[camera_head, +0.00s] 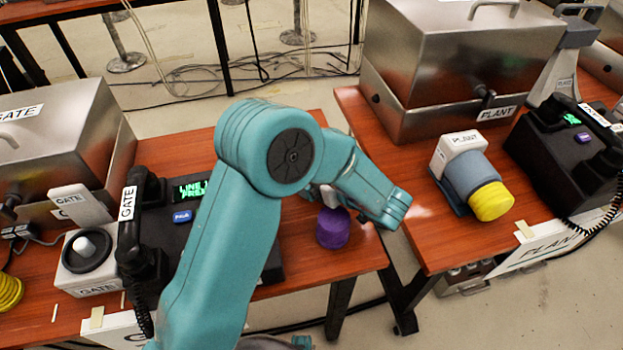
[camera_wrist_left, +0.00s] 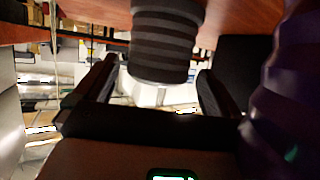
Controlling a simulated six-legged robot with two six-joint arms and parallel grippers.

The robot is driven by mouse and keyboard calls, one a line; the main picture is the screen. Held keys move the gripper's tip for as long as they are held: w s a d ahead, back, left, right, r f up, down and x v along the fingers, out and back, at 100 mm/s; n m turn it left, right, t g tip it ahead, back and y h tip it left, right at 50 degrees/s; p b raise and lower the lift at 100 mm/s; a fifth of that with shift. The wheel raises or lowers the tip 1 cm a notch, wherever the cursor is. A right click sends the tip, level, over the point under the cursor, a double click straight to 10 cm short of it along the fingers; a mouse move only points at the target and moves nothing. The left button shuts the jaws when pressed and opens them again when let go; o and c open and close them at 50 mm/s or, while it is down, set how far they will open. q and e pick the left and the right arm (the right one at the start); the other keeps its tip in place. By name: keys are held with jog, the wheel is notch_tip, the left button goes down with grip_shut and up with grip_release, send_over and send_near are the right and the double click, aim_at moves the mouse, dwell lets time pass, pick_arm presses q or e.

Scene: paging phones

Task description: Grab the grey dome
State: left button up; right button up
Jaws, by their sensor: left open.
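A dark grey ribbed round piece, which looks like the grey dome (camera_wrist_left: 165,42), shows in the left wrist view, upside down against the brown tabletop. My left gripper (camera_wrist_left: 157,75) is open, with one black finger at each side of the dome's end. Gaps show beside the fingers, and I cannot tell if either touches it. In the head view my left arm hides the grey dome, and its fingers are hidden too. A purple ribbed dome (camera_head: 332,228) stands by the wrist; it also fills the right side of the wrist view (camera_wrist_left: 290,90). My right gripper is not in view.
The GATE phone (camera_head: 135,240) with a dark base and lit screen stands left of my arm. Steel boxes (camera_head: 55,135) stand behind. A gap separates this table (camera_head: 345,262) from the PLANT table (camera_head: 410,200), which holds a yellow-capped lamp (camera_head: 490,200).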

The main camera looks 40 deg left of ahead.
pick_arm(q)
jog(key=x, duration=0.3)
jog(key=shift+w+a+f, duration=0.1)
jog(key=shift+w+a, duration=0.1)
jog(key=shift+a, duration=0.15)
jog(key=c, duration=1.1)
